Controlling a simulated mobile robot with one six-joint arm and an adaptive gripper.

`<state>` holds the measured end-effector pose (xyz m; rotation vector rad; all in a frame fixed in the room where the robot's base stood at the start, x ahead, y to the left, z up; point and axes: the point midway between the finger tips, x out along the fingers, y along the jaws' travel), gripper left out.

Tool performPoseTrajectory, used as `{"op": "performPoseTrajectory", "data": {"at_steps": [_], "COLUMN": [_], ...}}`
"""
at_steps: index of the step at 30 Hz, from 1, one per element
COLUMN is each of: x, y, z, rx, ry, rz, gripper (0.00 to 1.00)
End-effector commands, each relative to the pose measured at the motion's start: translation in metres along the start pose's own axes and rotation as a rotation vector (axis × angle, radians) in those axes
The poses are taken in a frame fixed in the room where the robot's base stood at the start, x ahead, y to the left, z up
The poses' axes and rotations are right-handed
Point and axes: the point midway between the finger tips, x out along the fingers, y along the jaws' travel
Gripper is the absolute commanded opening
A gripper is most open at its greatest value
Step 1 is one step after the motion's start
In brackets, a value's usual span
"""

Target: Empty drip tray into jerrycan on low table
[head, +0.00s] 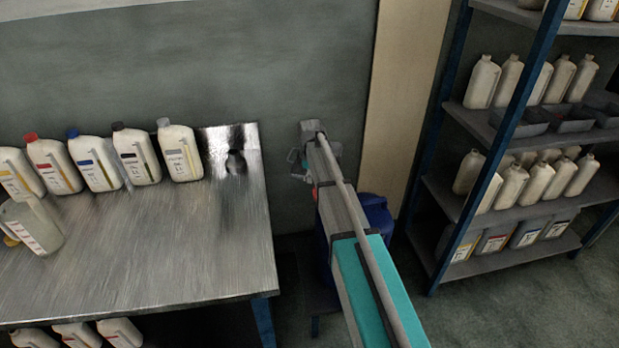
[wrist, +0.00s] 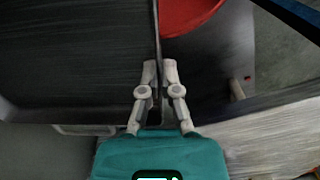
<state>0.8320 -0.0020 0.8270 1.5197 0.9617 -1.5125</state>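In the wrist view a dark, flat-looking tray (wrist: 75,60) fills the left side; I take it for the drip tray. Its thin edge runs upright between the fingertips of my gripper (wrist: 160,65), which look closed on it. A red rounded thing (wrist: 188,12), perhaps a funnel, shows at the top just right of that edge. In the head view a blue container (head: 376,215), probably the jerrycan, stands partly hidden behind my arm. The tray's contents cannot be told.
A metal table (head: 130,245) at left holds several white bottles (head: 97,163) and a clear jug (head: 32,225). A shelf rack (head: 520,205) with more bottles stands at right. Floor between rack and my arm (head: 385,295) is clear.

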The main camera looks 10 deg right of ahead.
Motion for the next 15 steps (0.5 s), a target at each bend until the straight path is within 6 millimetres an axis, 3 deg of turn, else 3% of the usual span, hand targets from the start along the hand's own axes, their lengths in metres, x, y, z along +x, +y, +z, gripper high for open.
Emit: {"op": "performPoseTrajectory", "data": {"at_steps": [6,15], "x": [-0.022,-0.032], "y": [0.000,0.000], "z": [0.000,0.000], "rx": [0.000,-0.001], "ry": [0.001,0.002], "rz": [0.002,0.002], "gripper": [0.00,0.00]}}
